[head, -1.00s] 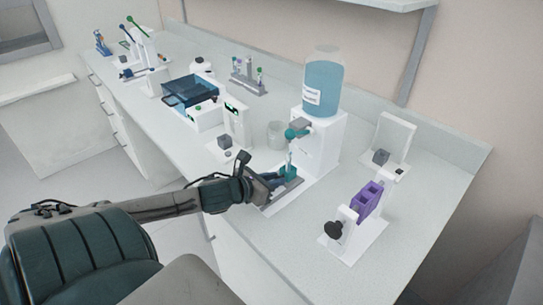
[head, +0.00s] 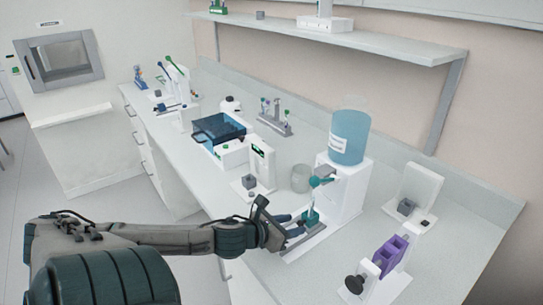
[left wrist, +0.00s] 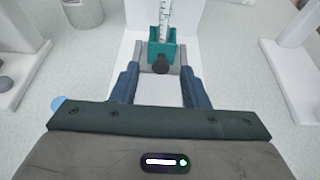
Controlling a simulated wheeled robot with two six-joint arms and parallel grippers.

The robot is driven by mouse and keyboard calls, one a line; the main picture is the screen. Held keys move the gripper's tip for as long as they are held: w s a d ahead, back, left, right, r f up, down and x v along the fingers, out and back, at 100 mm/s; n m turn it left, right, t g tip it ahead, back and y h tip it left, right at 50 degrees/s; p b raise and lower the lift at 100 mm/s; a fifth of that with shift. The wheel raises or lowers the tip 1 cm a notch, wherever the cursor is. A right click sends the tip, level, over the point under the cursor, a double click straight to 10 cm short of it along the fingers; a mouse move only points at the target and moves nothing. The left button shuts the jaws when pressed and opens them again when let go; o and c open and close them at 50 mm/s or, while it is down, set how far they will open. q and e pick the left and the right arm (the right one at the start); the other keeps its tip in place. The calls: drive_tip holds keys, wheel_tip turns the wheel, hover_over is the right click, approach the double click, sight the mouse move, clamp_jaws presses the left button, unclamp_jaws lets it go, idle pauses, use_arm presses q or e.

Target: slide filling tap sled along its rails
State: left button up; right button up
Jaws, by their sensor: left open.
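The filling tap sled is a small teal block (left wrist: 162,50) with a dark round knob (left wrist: 161,65) on its near side and a clear graduated tube (left wrist: 165,20) standing in it. It sits on a white base with grey rails, below the teal tap (head: 317,181) of the white dispenser (head: 340,190) with its blue bottle (head: 349,137). In the head view the sled (head: 311,217) is right in front of my left gripper (head: 297,228). My left gripper's blue fingers (left wrist: 160,84) are open on either side of the near end, with the knob between and just beyond their tips. My right gripper is out of view.
A purple block (head: 390,257) on a white stand with a black knob is at right. A glass beaker (head: 300,177) and a white device with a green display (head: 262,165) stand to the left. A wall shelf (head: 340,37) hangs above the counter.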

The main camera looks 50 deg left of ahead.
use_arm(q)
drive_tip(key=p+v, duration=0.6)
drive_tip(key=shift+s+r, duration=0.25)
drive_tip(key=shift+r, duration=0.1)
drive_tip(key=shift+p+v, duration=0.8)
drive_tip(key=shift+v, duration=0.1)
drive_tip(key=shift+f, duration=0.2)
